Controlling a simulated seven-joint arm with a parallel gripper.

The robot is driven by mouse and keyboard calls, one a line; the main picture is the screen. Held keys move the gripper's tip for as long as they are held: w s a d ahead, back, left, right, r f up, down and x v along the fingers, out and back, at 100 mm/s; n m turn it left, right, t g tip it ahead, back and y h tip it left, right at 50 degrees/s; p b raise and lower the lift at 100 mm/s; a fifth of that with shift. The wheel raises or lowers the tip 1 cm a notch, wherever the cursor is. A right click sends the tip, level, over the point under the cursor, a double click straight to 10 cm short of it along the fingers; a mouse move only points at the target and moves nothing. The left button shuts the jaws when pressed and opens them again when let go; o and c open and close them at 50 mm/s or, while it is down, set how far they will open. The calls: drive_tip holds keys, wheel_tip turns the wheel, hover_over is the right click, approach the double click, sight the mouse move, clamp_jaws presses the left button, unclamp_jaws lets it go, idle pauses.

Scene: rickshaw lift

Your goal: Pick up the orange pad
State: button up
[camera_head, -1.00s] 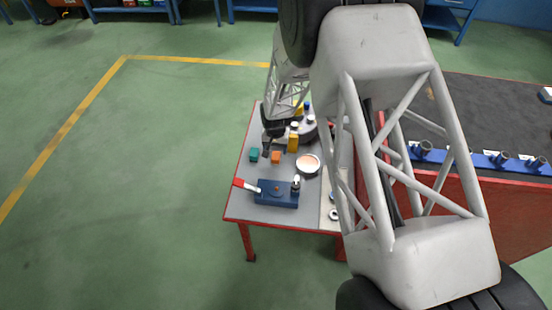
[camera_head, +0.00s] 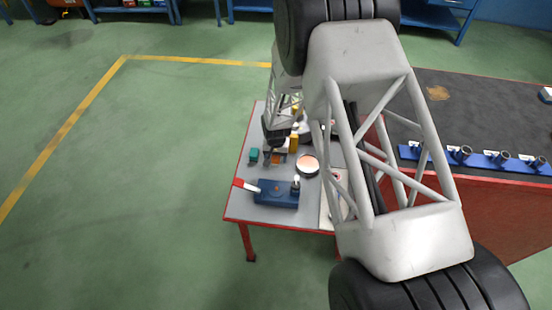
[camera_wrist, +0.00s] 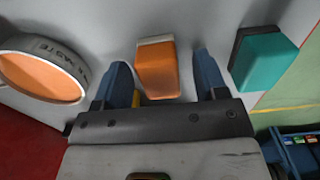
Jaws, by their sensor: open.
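The orange pad (camera_wrist: 157,70) is a small orange block with a pale edge strip on the grey table top (camera_head: 239,194). In the wrist view it sits between the two spread fingers of my gripper (camera_wrist: 160,82), with a gap on each side. In the head view my gripper (camera_head: 276,150) is low over the table and the pad (camera_head: 276,160) shows just below it, partly covered. My gripper is open and holds nothing.
A teal block (camera_wrist: 262,60) lies right of the pad in the wrist view. A round tin with orange contents (camera_wrist: 38,76) lies left. A blue fixture with a red handle (camera_head: 276,193) is near the table's front. A yellow block (camera_head: 293,143) stands close to the gripper.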

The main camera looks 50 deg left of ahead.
idle(0.3)
drive_tip(key=c, duration=1)
drive_tip(key=shift+r, duration=0.2)
drive_tip(key=shift+r, duration=4.85)
drive_tip(key=o, duration=0.3)
drive_tip(key=shift+c, duration=1.1)
drive_tip(key=shift+w, duration=0.1)
